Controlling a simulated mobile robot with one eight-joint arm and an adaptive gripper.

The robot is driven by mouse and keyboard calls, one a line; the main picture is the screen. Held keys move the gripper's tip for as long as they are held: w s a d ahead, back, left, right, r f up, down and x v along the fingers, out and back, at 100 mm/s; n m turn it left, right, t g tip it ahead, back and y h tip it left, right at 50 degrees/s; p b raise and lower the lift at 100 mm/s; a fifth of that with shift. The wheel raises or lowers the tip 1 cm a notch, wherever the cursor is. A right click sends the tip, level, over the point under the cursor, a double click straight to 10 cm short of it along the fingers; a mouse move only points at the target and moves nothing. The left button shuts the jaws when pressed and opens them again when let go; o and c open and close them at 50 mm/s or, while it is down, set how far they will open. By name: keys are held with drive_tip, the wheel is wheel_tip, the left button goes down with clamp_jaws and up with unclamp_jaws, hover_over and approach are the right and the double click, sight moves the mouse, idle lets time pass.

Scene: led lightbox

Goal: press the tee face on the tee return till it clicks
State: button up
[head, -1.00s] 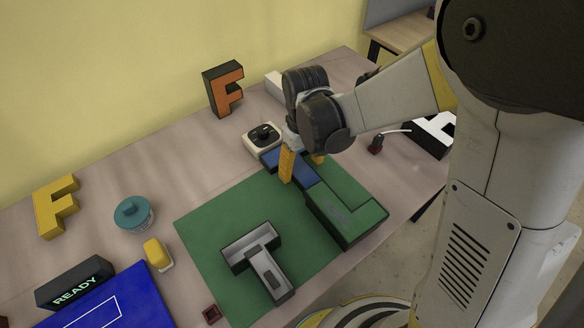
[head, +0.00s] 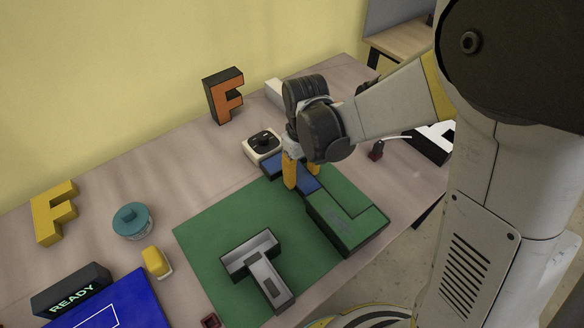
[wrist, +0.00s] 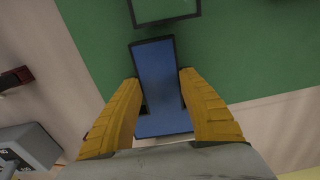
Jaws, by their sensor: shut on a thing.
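The blue tee face (head: 308,184), dark-edged, lies at the back of the green mat (head: 200,241). My gripper (head: 301,178) points down over it, its yellow fingers shut on its sides. In the wrist view the blue piece (wrist: 157,75) runs between the fingertips (wrist: 159,90); its near end is partly hidden by my gripper. I cannot tell whether it is lifted off the mat. The tee return (head: 270,282), a T-shaped open shell with pale inside walls, lies on the front part of the mat, apart from my gripper.
A white box with a black knob (head: 262,144) is close behind. A teal-lidded jar (head: 132,220), a yellow block (head: 156,262) and a READY display (head: 74,290) are left. Mat between blue piece and return is clear.

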sight(301, 177)
drive_tip(key=shift+r+p, duration=0.6)
drive_tip(key=shift+r, duration=0.35)
drive_tip(key=o, duration=0.4)
drive_tip(key=c, duration=0.4)
wheel_tip(301, 177, up, 8)
drive_tip(key=p, duration=0.5)
drive_tip(key=shift+p, duration=0.35)
